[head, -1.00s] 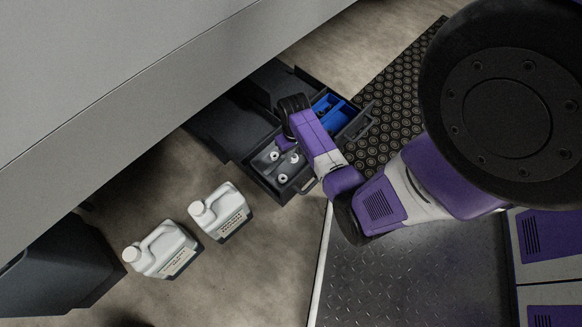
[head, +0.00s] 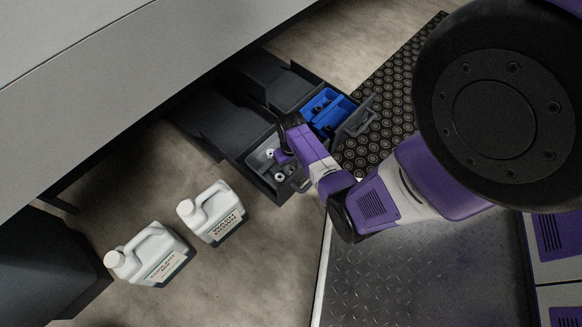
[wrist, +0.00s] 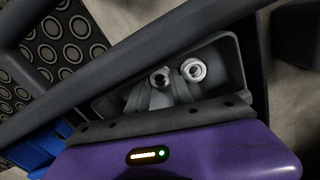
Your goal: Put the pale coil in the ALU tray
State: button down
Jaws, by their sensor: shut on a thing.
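Two pale, ring-like coils show in the grey tray (head: 262,160) in the head view. The wrist view shows one coil (wrist: 160,77) at my fingertips and another coil (wrist: 193,70) just to the right of it. My gripper (wrist: 163,88) points down into the grey tray and is shut on the coil at its fingertips. I cannot tell whether that coil is clear of the tray floor. In the head view my wrist partly covers the grey tray. A blue tray (head: 341,104) with dark pieces in it lies beside the grey one. I can read no ALU label.
Both trays sit in dark open drawers with raised handles (head: 358,122). Two white jugs (head: 212,213) (head: 150,255) stand on the floor at the left. A large grey cabinet (head: 90,80) overhangs the drawers. A studded black mat (head: 385,110) lies to the right.

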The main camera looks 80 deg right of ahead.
aim_at(291, 167)
jog(key=c, duration=1.4)
grip_release()
jog(key=shift+f, duration=0.1)
notch_tip(291, 167, up, 12)
jog(key=p, duration=0.7)
